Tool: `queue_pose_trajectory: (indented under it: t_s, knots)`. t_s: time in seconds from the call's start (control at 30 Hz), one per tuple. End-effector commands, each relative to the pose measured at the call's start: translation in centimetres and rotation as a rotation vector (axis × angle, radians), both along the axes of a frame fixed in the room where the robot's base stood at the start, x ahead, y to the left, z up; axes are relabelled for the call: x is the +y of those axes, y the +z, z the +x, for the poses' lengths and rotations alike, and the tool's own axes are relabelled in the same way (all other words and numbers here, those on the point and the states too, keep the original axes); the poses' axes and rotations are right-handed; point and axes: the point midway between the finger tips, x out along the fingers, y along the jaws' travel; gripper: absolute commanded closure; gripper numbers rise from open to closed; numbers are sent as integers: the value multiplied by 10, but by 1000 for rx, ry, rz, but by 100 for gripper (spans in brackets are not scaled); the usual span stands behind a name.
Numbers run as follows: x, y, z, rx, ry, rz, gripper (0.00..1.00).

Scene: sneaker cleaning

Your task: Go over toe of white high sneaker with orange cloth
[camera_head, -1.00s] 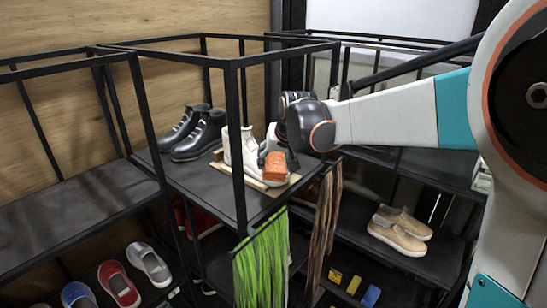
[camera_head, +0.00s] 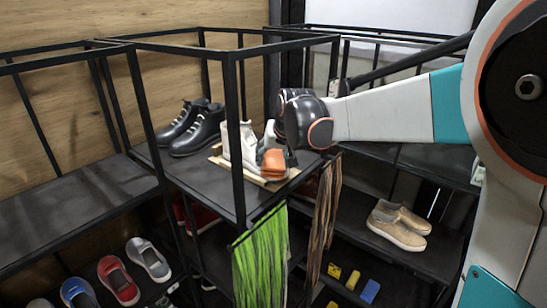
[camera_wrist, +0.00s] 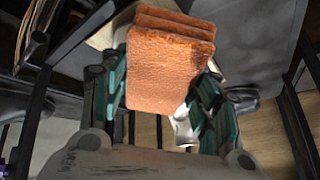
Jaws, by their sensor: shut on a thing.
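The white high sneaker (camera_head: 248,146) stands on a thin wooden board (camera_head: 232,168) on a black shelf. Its toe end is largely hidden by my gripper and the cloth. My gripper (camera_head: 280,157) is shut on the folded orange cloth (camera_head: 272,165), at the sneaker's front right. In the wrist view the cloth (camera_wrist: 168,70) fills the space between the two green-sided fingers (camera_wrist: 162,100) and sticks out past their tips. Whether the cloth touches the toe I cannot tell.
Black shoes (camera_head: 197,130) stand left of the sneaker on the same shelf. A black frame post (camera_head: 235,150) rises in front of it. Green strands (camera_head: 260,260) and brown strands (camera_head: 322,215) hang at the shelf's edge. Tan shoes (camera_head: 398,225) sit on a lower right shelf.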

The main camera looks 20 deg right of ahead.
Motion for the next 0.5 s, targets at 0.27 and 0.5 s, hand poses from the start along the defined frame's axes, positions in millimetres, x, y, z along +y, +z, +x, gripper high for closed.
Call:
queue_pose_trajectory:
  t_s: [0.27,0.5]
  knots:
    - [1,-6,1,0,0,0,71]
    - [1,-10,2,0,0,0,71]
